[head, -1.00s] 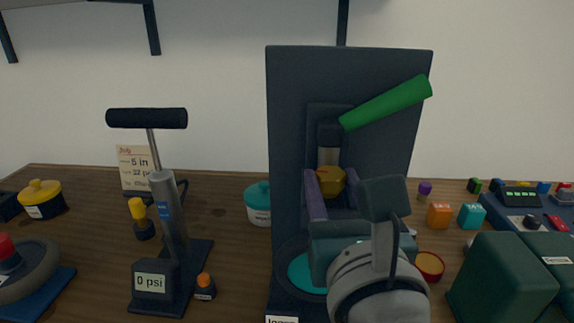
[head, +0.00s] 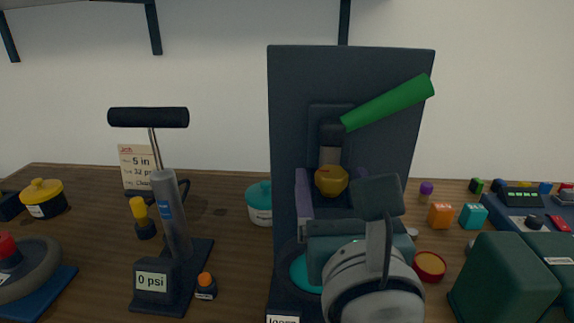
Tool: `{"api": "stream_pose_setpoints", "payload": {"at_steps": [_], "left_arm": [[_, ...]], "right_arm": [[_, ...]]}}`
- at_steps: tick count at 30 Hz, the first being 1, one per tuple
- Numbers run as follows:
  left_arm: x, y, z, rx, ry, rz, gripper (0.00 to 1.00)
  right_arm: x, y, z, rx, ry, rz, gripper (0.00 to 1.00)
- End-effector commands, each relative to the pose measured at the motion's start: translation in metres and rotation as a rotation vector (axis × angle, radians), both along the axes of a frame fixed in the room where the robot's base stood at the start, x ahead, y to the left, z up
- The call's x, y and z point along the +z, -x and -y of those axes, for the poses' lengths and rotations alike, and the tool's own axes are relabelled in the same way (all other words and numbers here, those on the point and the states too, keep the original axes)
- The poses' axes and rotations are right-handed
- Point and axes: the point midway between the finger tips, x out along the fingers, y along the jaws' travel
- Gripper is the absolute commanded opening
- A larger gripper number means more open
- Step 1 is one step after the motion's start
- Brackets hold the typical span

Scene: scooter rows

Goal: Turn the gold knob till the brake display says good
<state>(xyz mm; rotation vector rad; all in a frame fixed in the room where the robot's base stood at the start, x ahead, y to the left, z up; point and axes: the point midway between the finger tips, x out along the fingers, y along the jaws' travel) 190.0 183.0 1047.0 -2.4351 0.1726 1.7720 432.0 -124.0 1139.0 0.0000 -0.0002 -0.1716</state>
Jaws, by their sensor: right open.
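The gold knob (head: 331,181) sits on the dark upright panel (head: 293,110), below a black stem with a green lever (head: 388,103) slanting up to the right. My right gripper (head: 332,187) is in front of the panel, its purple fingers open on either side of the knob. The left finger stands visibly apart from the knob; the right one is partly hidden by my wrist. The brake display (head: 283,319) at the panel's foot is cut by the picture's lower edge and seems to read "loose". My left gripper is not in view.
A pump (head: 172,220) reading "0 psi" stands left of the panel, with a teal pot (head: 259,203) between. A wheel (head: 25,270) lies at far left. Orange (head: 441,215) and teal (head: 472,216) cubes and a red round container (head: 429,266) are to the right.

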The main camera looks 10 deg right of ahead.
Motion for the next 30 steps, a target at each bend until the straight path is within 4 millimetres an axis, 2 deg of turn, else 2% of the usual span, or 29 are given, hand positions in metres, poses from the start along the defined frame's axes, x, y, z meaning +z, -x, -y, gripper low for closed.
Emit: {"api": "stream_pose_setpoints", "payload": {"at_steps": [5, 15, 18, 23, 30], "left_arm": [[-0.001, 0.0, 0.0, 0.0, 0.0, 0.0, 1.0], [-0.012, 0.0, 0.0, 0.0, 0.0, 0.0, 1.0], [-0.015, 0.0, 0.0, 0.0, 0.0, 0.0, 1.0], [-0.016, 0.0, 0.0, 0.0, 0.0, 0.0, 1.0], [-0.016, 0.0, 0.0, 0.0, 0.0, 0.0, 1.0]], "right_arm": [[-0.001, 0.009, -0.002, 0.001, 0.001, -0.002, 0.77], [-0.003, 0.074, -0.013, 0.001, -0.001, -0.003, 0.77], [-0.003, 0.087, -0.015, 0.001, 0.001, -0.002, 0.77], [0.0, 0.097, -0.017, 0.0, 0.0, 0.0, 0.77], [0.0, 0.098, -0.017, 0.0, 0.0, 0.0, 0.77]]}}
